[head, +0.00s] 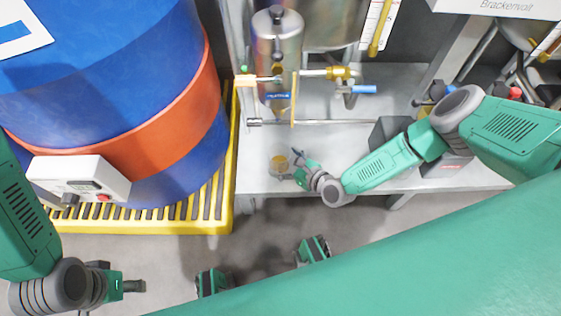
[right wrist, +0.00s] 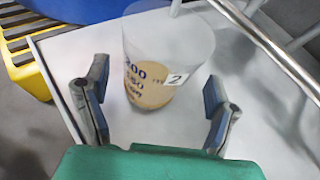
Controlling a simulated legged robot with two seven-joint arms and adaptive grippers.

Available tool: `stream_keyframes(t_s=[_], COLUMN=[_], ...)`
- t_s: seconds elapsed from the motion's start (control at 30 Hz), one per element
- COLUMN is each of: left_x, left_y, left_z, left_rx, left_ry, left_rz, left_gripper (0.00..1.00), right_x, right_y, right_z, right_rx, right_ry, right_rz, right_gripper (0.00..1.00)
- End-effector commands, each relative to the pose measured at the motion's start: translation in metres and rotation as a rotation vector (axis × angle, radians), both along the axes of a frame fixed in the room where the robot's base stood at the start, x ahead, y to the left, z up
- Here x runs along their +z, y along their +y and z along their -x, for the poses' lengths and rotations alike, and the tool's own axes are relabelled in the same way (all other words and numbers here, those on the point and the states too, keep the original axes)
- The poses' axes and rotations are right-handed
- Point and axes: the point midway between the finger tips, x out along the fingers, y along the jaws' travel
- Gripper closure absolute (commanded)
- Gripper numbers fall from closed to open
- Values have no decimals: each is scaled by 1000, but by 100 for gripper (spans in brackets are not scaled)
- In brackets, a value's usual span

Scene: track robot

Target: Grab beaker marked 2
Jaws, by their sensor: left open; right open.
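The clear beaker marked 2 (right wrist: 168,50) stands upright on the grey metal bench, with a yellowish-brown content at its bottom and a white "2" label facing my gripper. In the head view the beaker (head: 279,163) is near the bench's left end. My right gripper (head: 297,168) is open just to the right of it. In the right wrist view the beaker shows between the two open fingers, with a visible gap on each side; how deep it sits between them I cannot tell. My left gripper (head: 132,286) is open and empty at lower left, far from the bench.
A metal vessel (head: 277,50) with valves and a horizontal pipe (head: 330,122) stands behind the beaker. A blue and orange drum (head: 130,90) stands on a yellow grated pallet (head: 226,190) to the left. Dark boxes sit on the bench at right, near my right arm.

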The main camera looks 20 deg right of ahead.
Motion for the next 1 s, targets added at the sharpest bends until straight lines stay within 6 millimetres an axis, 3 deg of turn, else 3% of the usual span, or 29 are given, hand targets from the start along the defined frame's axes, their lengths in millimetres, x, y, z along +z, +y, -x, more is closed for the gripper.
stream_keyframes(t_s=[0.13,0.37,0.4,0.53,0.57,1.0], left_x=[-7,-7,-7,-7,-7,-5], left_y=[0,0,0,0,0,0], left_z=[0,0,0,0,0,0], left_rx=[1,1,1,1,1,1], left_ry=[0,0,0,0,0,0], left_rz=[0,-1,-1,0,0,0], left_gripper=[57,57,57,57,57,57], right_x=[-7,-6,-6,-7,-7,-4], right_y=[8,8,8,7,7,8], right_z=[-12,-14,-14,-14,-14,-14], right_rx=[1,0,0,0,0,1], right_ry=[-1,0,0,0,0,1], right_rz=[2,0,0,-1,0,1], right_gripper=[21,21,25,71,78,78])
